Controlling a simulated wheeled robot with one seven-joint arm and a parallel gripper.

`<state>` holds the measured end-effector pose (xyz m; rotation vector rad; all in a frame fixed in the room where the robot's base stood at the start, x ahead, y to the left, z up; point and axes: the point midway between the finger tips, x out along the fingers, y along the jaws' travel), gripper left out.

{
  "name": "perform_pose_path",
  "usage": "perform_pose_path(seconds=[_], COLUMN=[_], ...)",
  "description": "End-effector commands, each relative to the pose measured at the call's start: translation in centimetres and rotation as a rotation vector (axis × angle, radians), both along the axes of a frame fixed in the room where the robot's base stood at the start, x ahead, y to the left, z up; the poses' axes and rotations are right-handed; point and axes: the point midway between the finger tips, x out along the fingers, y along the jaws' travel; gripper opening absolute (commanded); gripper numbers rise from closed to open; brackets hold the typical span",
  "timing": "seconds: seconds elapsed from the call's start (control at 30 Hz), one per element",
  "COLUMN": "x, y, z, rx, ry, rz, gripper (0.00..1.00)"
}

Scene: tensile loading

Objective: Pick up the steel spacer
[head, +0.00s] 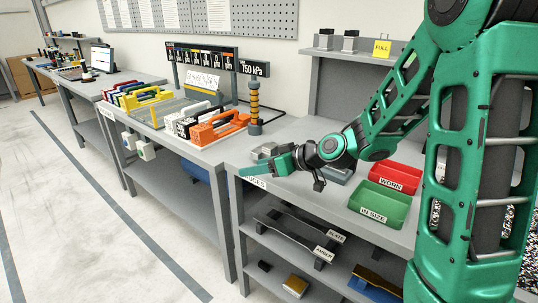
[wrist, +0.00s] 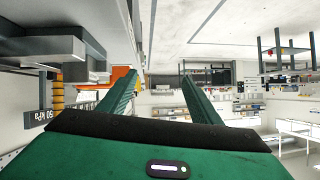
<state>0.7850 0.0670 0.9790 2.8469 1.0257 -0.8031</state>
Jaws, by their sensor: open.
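My gripper (head: 262,168) is low over the front left corner of the near bench, pointing left. In the wrist view its two green fingers (wrist: 160,78) are spread apart with nothing between them. A small grey metal-looking piece (head: 267,149) sits on the bench just behind my gripper and is partly hidden by it. Stepped grey blocks (wrist: 48,48) show at the upper left of the wrist view, outside the fingers. I cannot tell whether either of these is the steel spacer.
A red bin marked WORN (head: 395,177) and a green bin marked IN SIZE (head: 380,203) stand right of my gripper. An orange tool (head: 218,128) and a post with orange rings (head: 254,103) are to the left. A shelf (head: 300,228) below holds parts.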

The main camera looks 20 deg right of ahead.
Motion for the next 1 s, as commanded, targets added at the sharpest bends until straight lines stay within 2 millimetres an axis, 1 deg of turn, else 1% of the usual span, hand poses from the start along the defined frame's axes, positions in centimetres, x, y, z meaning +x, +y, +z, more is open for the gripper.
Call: perform_pose_path(seconds=[0.03,0.1,0.27,0.33,0.4,0.6,0.7,0.77,0.83,1.0], x=[1.0,2.2,4.5,5.3,5.5,4.7,4.3,4.1,4.4,6.4], y=[0.5,0.9,0.7,-0.5,-2.7,-8.1,-10.0,-10.7,-10.9,-9.8], z=[0.2,1.0,2.3,2.7,2.7,1.8,1.5,1.3,1.1,0.6], rx=[0.038,0.082,0.164,0.183,0.165,0.078,0.044,0.029,0.019,0.015], ry=[-0.044,-0.109,-0.221,-0.264,-0.296,-0.323,-0.329,-0.332,-0.334,-0.335], rz=[-0.001,-0.010,-0.055,-0.094,-0.136,-0.207,-0.231,-0.241,-0.244,-0.240], gripper=[0.58,0.58,0.58,0.58,0.58,0.58,0.58,0.58,0.58,0.58])
